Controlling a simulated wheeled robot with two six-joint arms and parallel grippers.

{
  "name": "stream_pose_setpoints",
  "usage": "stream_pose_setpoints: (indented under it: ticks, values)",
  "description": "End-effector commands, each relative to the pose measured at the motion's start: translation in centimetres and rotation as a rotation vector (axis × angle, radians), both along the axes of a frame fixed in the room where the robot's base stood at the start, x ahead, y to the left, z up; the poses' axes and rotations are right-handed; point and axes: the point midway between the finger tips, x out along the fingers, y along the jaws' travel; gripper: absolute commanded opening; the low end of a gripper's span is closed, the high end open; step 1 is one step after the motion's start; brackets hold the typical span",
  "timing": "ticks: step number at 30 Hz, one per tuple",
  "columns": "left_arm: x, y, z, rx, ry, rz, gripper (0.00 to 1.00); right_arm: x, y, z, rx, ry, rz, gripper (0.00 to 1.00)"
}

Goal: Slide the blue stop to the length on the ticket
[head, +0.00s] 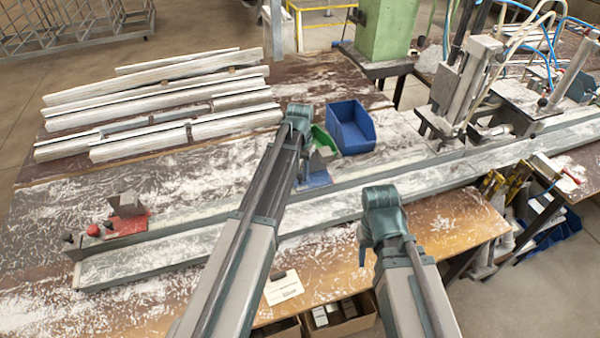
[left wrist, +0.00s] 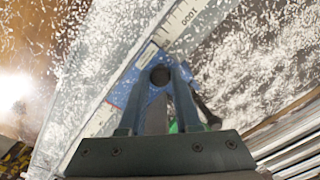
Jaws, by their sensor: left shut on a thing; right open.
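The blue stop (head: 318,180) sits on the long grey rail (head: 210,232). In the left wrist view the blue stop (left wrist: 124,86) lies beside a printed scale (left wrist: 181,22) with a 1000 mark. My left gripper (left wrist: 160,78) is shut on the stop's dark round knob; in the head view its fingers are mostly hidden behind my left arm. A white ticket (head: 283,289) is at the bench's front edge, its print too small to read. My right gripper (head: 362,254) is open, in front of the rail and right of the ticket; its fingers are mostly hidden.
A red stop with a grey block (head: 126,222) is at the rail's left end. White profiles (head: 160,95) lie at the back left. Clamp machinery (head: 470,90) stands at the right. Shavings cover the bench.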

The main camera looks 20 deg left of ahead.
Motion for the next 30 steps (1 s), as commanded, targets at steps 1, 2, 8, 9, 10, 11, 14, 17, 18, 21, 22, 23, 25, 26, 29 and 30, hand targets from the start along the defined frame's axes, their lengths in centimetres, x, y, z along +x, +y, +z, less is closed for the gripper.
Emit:
stream_pose_setpoints:
  ticks: [1, 2, 8, 9, 10, 11, 14, 17, 18, 21, 22, 23, 25, 26, 29, 30]
  values:
    - [0.0, 0.0, 0.0, -0.001, 0.0, 0.0, 0.0, 0.0, 0.0, 0.0, 0.0, 0.0, 0.0, 0.5]
    - [0.0, 0.0, 0.0, -0.001, 0.0, 0.0, 0.0, 0.0, 0.0, 0.0, 0.0, 0.0, 0.0, 0.5]
    - [0.0, 0.0, 0.0, -0.001, 0.0, 0.0, 0.0, 0.0, 0.0, 0.0, 0.0, 0.0, 0.0, 0.5]
    - [0.0, 0.0, 0.0, -0.001, 0.0, 0.0, 0.0, 0.0, 0.0, 0.0, 0.0, 0.0, 0.0, 0.5]
    - [0.0, 0.0, 0.0, -0.001, 0.0, 0.0, 0.0, 0.0, 0.0, 0.0, 0.0, 0.0, 0.0, 0.5]
    - [0.0, 0.0, 0.0, -0.001, 0.0, 0.0, 0.0, 0.0, 0.0, 0.0, 0.0, 0.0, 0.0, 0.5]
    - [0.0, -0.1, 0.0, -0.001, 0.0, 0.0, 0.0, 0.0, 0.0, 0.0, 0.0, 0.0, 0.0, 0.5]
    - [0.6, -0.8, 0.0, -0.001, 0.0, -0.003, 0.0, 0.0, 0.0, 0.0, 0.0, 0.0, 0.0, 0.5]
    - [1.2, -1.5, 0.0, -0.001, 0.0, -0.004, 0.0, 0.0, 0.0, 0.0, 0.0, 0.0, 0.0, 0.5]
    - [3.0, -3.9, 0.0, -0.001, 0.0, -0.006, 0.0, 0.0, 0.0, 0.0, 0.0, 0.0, 0.0, 0.5]
    - [3.5, -4.6, 0.0, -0.001, 0.0, -0.006, 0.0, 0.0, 0.0, 0.0, 0.0, 0.0, 0.0, 0.5]
    - [4.0, -5.4, 0.0, -0.001, 0.0, -0.007, 0.0, 0.0, 0.0, 0.0, 0.0, 0.0, 0.0, 0.5]
    - [5.3, -7.1, 0.0, -0.001, 0.0, -0.006, 0.0, 0.0, 0.0, 0.0, 0.0, 0.0, 0.0, 0.5]
    - [5.7, -7.9, 0.0, -0.001, -0.001, -0.006, 0.0, 0.0, 0.0, 0.0, 0.0, 0.0, 0.0, 0.5]
    - [7.1, -10.0, 0.0, -0.001, -0.001, -0.005, 0.0, 0.0, 0.0, 0.0, 0.0, 0.0, 0.0, 0.5]
    - [7.5, -10.7, 0.0, -0.001, -0.001, -0.004, 0.0, 0.0, 0.0, 0.0, 0.0, 0.0, 0.0, 0.5]
